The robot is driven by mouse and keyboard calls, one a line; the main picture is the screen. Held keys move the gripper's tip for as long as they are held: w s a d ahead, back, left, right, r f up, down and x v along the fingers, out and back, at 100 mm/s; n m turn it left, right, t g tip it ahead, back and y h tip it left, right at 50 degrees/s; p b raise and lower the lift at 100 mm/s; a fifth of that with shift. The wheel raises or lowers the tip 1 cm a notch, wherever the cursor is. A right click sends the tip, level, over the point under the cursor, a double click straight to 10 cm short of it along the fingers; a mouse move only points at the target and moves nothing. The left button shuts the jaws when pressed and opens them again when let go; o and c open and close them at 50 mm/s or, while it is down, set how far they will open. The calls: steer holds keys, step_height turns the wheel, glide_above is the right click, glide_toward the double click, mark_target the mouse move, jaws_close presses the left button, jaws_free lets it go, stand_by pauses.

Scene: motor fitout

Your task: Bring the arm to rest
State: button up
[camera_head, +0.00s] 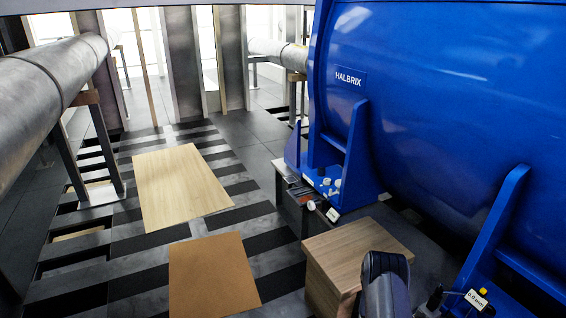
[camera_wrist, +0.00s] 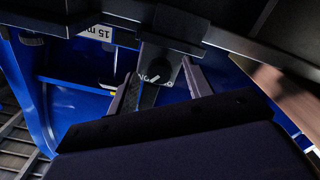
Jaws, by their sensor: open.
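My arm (camera_head: 385,282) shows in the head view as a dark, rounded link at the bottom, in front of a wooden box. Its far end is not clear there. In the wrist view my gripper (camera_wrist: 160,82) has two dark fingers standing apart, with a gap between them. Nothing is clearly held. Behind the gap are a dark part with partly hidden white lettering and blue metal (camera_wrist: 85,62) close by. The large dark shape filling the bottom of the wrist view hides much of the scene.
A big blue machine (camera_head: 440,90) marked HALBRIX fills the right. The wood-grain box (camera_head: 340,250) stands beside it. Small parts (camera_head: 325,187) lie by its foot. A tag (camera_head: 477,300) reads 0.0 mm. Pale (camera_head: 180,185) and brown (camera_head: 212,275) panels lie on the left floor, among dark openings.

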steer(key=shift+s+a+n+p, duration=0.35)
steer(key=shift+a+n+p, duration=0.4)
steer(key=shift+n, duration=0.25)
steer(key=shift+s+a+n+p, duration=0.3)
steer(key=shift+a+n+p, duration=0.3)
steer(key=shift+a+n, duration=0.35)
steer(key=shift+w, duration=0.1)
